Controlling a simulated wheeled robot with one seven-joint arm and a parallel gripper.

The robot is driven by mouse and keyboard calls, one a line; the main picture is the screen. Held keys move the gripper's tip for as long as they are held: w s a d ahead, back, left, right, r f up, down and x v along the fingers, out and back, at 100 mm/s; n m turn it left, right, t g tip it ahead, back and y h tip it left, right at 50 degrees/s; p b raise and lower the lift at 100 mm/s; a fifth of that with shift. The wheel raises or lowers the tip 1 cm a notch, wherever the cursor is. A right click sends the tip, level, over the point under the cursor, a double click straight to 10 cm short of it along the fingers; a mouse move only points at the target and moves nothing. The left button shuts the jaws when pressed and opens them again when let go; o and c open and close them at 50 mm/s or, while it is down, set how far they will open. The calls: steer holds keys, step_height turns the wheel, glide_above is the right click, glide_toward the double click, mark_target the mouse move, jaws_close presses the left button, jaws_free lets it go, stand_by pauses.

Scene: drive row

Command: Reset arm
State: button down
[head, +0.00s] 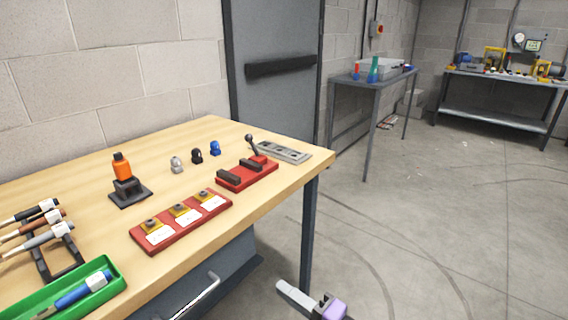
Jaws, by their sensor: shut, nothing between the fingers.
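Part of my own arm, light grey with a purple and black piece, shows at the bottom edge of the head view, beyond the front edge of the wooden workbench (95,196). I cannot make out my gripper's fingers in this view. The visible arm part appears apart from the bench and its objects.
The bench holds a green tray (118,275) with a blue tool, a rack of tools (45,262), an orange-topped item (122,168), small figures, a red board with cards (180,222), a red lever fixture (247,173) and a grey plate (281,152). Floor at right is clear.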

steer(key=d+f+t+h, duration=0.1)
steer(key=d+t+h, duration=0.3)
steer(key=d+h, duration=0.25)
steer(key=s+d+f+n+t+h, duration=0.1)
steer(key=s+d+f+h, duration=0.1)
steer(key=s+d+h, duration=0.55)
steer(key=s+d+r+n+g, duration=0.1)
steer(key=s+d+n, duration=0.1)
steer(key=s, duration=0.9)
steer(key=s+d+r+n, duration=0.2)
steer(key=s+n, duration=0.1)
steer(key=s, duration=0.8)
steer(key=s+d+r+n+g, duration=0.1)
steer(key=s+n, duration=0.1)
steer(key=s, duration=0.9)
step_height(320, 180, up, 14)
steer(key=p, duration=1.4)
steer(key=shift+w+d+r, duration=0.2)
steer(key=shift+w+r, duration=0.05)
steer(key=shift+w, duration=0.1)
